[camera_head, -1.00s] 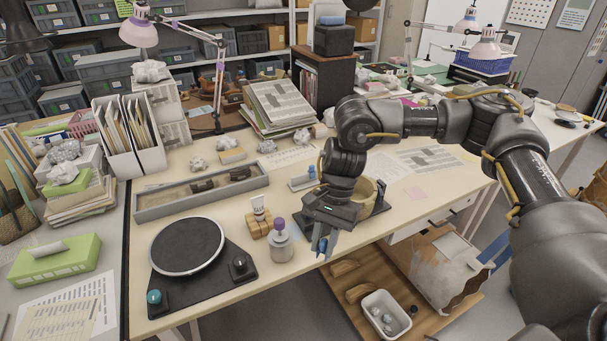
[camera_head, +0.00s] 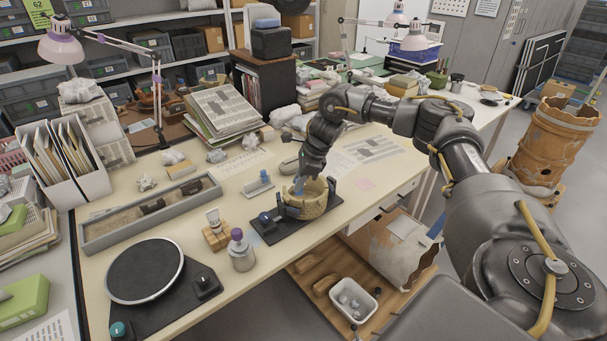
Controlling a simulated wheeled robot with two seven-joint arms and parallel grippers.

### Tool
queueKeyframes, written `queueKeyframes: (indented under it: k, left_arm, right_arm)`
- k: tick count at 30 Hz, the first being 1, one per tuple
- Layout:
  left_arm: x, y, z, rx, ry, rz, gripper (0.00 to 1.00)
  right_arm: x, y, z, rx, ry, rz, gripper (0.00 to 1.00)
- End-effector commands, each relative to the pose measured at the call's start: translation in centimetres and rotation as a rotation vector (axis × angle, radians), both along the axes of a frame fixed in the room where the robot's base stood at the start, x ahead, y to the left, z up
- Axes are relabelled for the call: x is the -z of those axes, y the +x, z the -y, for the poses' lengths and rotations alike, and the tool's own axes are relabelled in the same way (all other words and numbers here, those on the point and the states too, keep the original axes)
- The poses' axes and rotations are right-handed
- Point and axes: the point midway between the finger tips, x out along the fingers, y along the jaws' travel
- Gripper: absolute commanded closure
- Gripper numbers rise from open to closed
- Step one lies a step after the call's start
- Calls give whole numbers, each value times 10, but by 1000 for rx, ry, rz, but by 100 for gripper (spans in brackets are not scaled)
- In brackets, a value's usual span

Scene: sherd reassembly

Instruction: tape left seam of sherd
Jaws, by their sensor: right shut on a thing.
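The tan pot (camera_head: 312,208), with an uneven rim, sits in a black holder (camera_head: 268,237) near the table's front edge. My right gripper (camera_head: 299,183) points down at the pot's rim on the left side. It is shut on a small blue piece, which looks like tape; only a little of it shows. I cannot tell whether the piece touches the pot. The sherd and its left seam are too small to make out. My left gripper is out of view.
A round black turntable (camera_head: 145,271) and a long grey tray (camera_head: 110,229) lie farther left.

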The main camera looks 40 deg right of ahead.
Motion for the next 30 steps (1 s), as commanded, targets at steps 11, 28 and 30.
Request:
queueKeyframes:
  k: [11, 28, 30]
  left_arm:
    - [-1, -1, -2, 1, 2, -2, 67]
    - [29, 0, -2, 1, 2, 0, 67]
    - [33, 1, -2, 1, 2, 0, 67]
  right_arm:
    - [2, 3, 24, 100, -2, -2, 88]
    - [36, 3, 23, 96, -1, -2, 88]
    - [40, 3, 23, 96, -1, -2, 88]
